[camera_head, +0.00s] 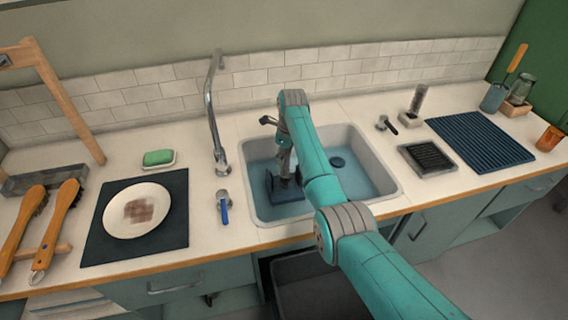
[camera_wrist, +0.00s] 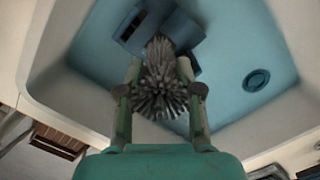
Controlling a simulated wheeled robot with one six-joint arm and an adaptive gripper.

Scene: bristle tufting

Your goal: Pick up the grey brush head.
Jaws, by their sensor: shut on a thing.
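The grey brush head (camera_wrist: 163,92), a dense cluster of grey bristles, is between the two fingers of my gripper (camera_wrist: 159,68) in the wrist view. The fingers press on it from both sides. In the head view, my gripper (camera_head: 284,165) points down inside the sink, just over a dark blue block-like holder (camera_head: 290,190). The holder also shows behind the brush head in the wrist view (camera_wrist: 182,30). I cannot tell whether the brush head still touches the holder. My arm and fingers hide most of the brush head in the head view.
The sink (camera_head: 375,165) has raised walls around my gripper, with a drain (camera_head: 337,162) at its back. A tall faucet (camera_head: 209,110) stands left of it. A dark mat with a plate (camera_head: 118,220) lies further left; a ribbed blue mat (camera_head: 480,140) lies right.

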